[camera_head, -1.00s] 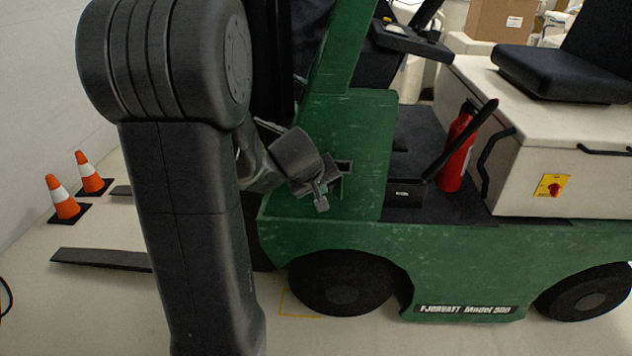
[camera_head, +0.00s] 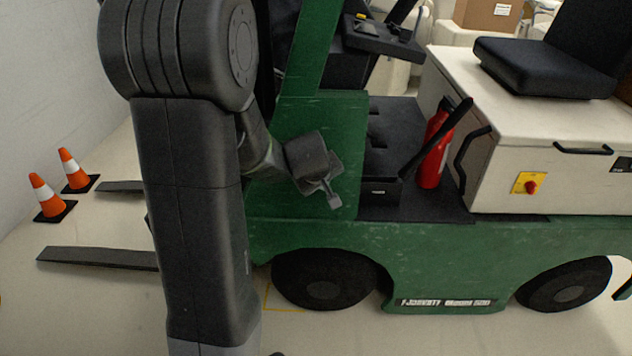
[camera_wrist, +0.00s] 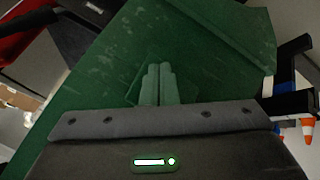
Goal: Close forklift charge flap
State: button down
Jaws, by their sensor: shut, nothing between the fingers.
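The green forklift (camera_head: 412,250) stands side-on in the head view. My gripper (camera_head: 334,201) is in front of its green front side panel. In the wrist view my gripper (camera_wrist: 160,67) has its two fingers together, empty, pointing at the green panel. A small square green flap (camera_wrist: 186,88) shows behind and beside the fingers. It looks close to flush with the panel, but my fingers and wrist cover part of it, so I cannot tell if it is fully shut. In the head view my gripper hides the flap area.
Two orange cones (camera_head: 47,196) stand at the left near the forks (camera_head: 98,258). A red extinguisher or bottle (camera_head: 434,150) stands on the forklift's footwell beside a black lever. The white seat box (camera_head: 500,130) is at the right. Floor in front of the forklift is clear.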

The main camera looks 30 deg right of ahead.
jog(key=shift+w+d+p, duration=0.15)
jog(key=shift+d+p, duration=0.2)
jog(key=shift+d, duration=0.25)
jog(key=shift+w+d+p, duration=0.15)
jog(key=shift+d+p, duration=0.2)
jog(key=shift+d, duration=0.2)
